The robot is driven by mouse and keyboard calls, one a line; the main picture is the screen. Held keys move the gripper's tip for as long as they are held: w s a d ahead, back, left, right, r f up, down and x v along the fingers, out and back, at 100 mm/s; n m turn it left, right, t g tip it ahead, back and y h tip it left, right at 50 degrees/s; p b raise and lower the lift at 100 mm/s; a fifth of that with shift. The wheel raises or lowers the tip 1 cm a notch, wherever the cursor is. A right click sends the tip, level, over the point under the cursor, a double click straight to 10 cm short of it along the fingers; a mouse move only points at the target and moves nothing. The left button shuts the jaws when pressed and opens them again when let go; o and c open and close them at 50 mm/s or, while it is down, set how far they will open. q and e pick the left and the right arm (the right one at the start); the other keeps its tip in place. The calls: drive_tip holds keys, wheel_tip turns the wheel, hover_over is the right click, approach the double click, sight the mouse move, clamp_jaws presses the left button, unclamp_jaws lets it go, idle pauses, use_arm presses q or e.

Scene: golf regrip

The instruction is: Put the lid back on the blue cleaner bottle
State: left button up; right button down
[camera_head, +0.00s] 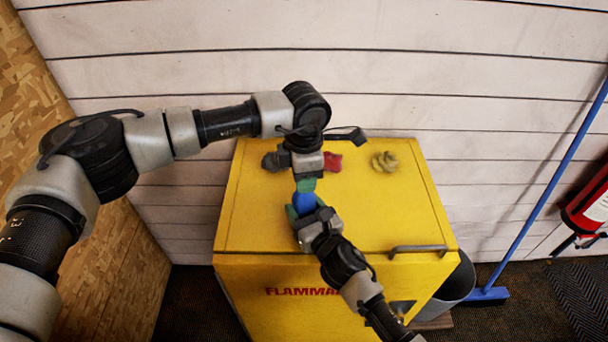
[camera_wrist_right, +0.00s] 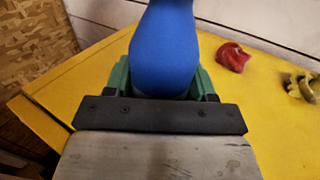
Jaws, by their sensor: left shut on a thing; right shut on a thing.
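The blue cleaner bottle (camera_head: 304,203) is above the front left part of the yellow cabinet top. My right gripper (camera_head: 306,211) is shut around it, with green fingers on either side. In the right wrist view, the blue bottle (camera_wrist_right: 165,45) rises between the green fingers (camera_wrist_right: 160,85), narrowing upward, and its top is out of frame. My left gripper (camera_head: 306,184) points down at the bottle's upper end, its green fingertips close together. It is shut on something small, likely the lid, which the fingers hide. I cannot tell whether the lid touches the bottle.
The yellow cabinet top (camera_head: 370,215) is clear at the right. A red crumpled item (camera_head: 333,162), a dark item (camera_head: 272,161) and an olive item (camera_head: 385,161) lie at the back. A handle (camera_head: 418,250) sits at the front edge. A blue broom (camera_head: 545,195) leans at the right.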

use_arm(q)
drive_tip(key=o, duration=1)
drive_tip(key=shift+r, duration=2.3)
drive_tip(key=shift+c, duration=0.3)
drive_tip(key=r+n, duration=0.1)
drive_tip(key=n, duration=0.2)
drive_tip(key=shift+r, duration=0.35)
drive_tip(key=r+n, duration=0.1)
drive_tip(key=n, duration=0.2)
drive_tip(key=shift+r+n, duration=0.35)
drive_tip(key=shift+n, duration=0.05)
